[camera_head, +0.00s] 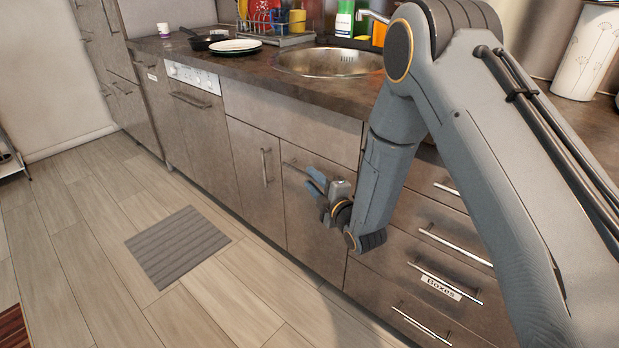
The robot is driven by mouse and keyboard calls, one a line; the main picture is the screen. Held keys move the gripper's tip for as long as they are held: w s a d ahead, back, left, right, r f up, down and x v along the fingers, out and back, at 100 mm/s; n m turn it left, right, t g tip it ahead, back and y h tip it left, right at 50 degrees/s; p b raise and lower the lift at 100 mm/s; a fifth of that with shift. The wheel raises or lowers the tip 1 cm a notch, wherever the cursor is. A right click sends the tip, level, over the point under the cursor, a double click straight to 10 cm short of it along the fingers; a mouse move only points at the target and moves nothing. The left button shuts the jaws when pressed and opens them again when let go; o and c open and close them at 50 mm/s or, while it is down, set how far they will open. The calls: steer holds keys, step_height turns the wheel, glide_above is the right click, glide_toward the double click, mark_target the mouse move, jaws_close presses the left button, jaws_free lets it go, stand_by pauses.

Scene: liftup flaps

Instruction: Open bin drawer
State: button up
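A brown-grey front panel (311,228) below the sink has a horizontal handle (292,164) near its top and looks closed. No bin label is visible on it, so I cannot tell for sure that it is the bin drawer. My gripper (310,180) is in front of this panel, just right of the visible part of the handle. Its two blue-grey fingers appear apart, with nothing seen between them. The gripper covers the right part of the handle, and I cannot tell whether it touches it.
A cabinet door (256,165) with a vertical handle is to the left. A drawer stack, one labelled "Boxes" (440,284), is to the right, partly hidden by my arm. The counter holds a sink (328,62).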

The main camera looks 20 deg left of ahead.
steer(key=shift+x, duration=1.3)
jaws_close()
steer(key=shift+s, duration=0.1)
